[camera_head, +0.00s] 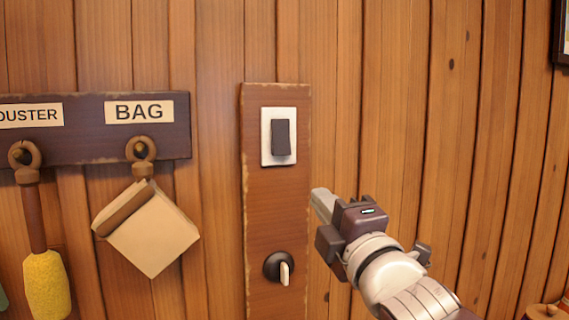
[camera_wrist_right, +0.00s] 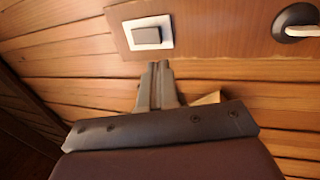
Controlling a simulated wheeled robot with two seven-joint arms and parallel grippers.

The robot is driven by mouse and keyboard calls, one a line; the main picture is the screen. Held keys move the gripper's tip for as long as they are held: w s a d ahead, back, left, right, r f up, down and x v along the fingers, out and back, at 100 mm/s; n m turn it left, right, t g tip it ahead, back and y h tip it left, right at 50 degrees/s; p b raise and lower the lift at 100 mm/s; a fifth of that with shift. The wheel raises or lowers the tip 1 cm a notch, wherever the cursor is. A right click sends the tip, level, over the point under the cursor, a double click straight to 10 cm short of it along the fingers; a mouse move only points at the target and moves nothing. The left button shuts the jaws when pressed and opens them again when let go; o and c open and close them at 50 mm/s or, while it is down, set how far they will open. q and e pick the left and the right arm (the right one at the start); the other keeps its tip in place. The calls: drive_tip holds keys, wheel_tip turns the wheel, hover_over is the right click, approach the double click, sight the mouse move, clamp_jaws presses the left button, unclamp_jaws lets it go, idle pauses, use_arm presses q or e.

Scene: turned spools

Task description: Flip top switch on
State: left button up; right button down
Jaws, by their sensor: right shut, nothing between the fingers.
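The top switch (camera_head: 283,138) is a dark rocker on a white plate (camera_head: 264,137), mounted on the upper part of a brown wooden board (camera_head: 262,208) on the wall. In the right wrist view the rocker (camera_wrist_right: 147,35) lies just beyond the fingertips. My right gripper (camera_head: 320,197) is shut and empty, to the lower right of the switch and apart from it. Its fingers also show in the right wrist view (camera_wrist_right: 160,68). I cannot tell which way the rocker is set. My left gripper is not in view.
A round dark knob with a pale lever (camera_head: 285,273) sits low on the same board; it also shows in the right wrist view (camera_wrist_right: 300,30). A dark rack (camera_head: 85,150) at left holds a yellow duster (camera_head: 46,285) and a beige bag (camera_head: 150,232).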

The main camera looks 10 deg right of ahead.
drive_tip(key=s, duration=0.1)
drive_tip(key=p, duration=0.8)
approach(286, 155)
drive_tip(key=x, duration=0.6)
drive_tip(key=shift+d+r, duration=0.1)
drive_tip(key=shift+r, duration=0.05)
use_arm(q)
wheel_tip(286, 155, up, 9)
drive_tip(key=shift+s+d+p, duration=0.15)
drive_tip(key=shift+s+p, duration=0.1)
drive_tip(key=shift+p, duration=0.15)
use_arm(e)
drive_tip(key=shift+w, duration=0.45)
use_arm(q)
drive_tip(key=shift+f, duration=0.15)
